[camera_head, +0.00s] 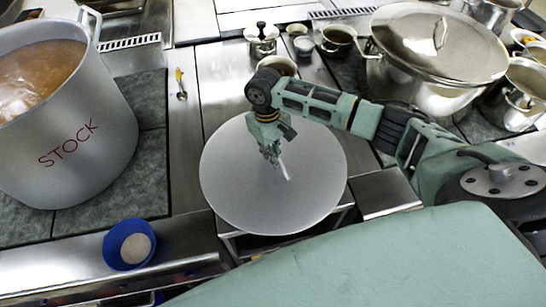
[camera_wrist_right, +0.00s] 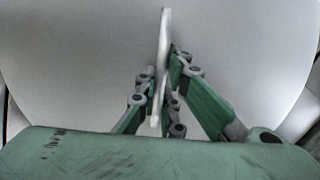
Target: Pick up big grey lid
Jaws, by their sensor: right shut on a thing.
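The big grey lid (camera_head: 232,190) is a wide, flat, round disc in the middle of the head view. My right gripper (camera_head: 277,160) is over its middle, shut on its thin pale handle (camera_head: 286,172). In the right wrist view the lid's surface (camera_wrist_right: 75,55) fills most of the background. There the handle (camera_wrist_right: 163,40) stands between the closed fingers of my right gripper (camera_wrist_right: 160,95). I cannot tell whether the lid rests on the counter or is held above it. My left gripper is not in view.
A large pot marked STOCK (camera_head: 75,145), holding brown liquid, stands at the left. A blue bowl (camera_head: 128,245) is near the front edge. A wide pot with a shiny lid (camera_head: 440,45) stands at the back right. Small pots (camera_head: 338,38) and a spoon-like utensil (camera_head: 181,85) are behind.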

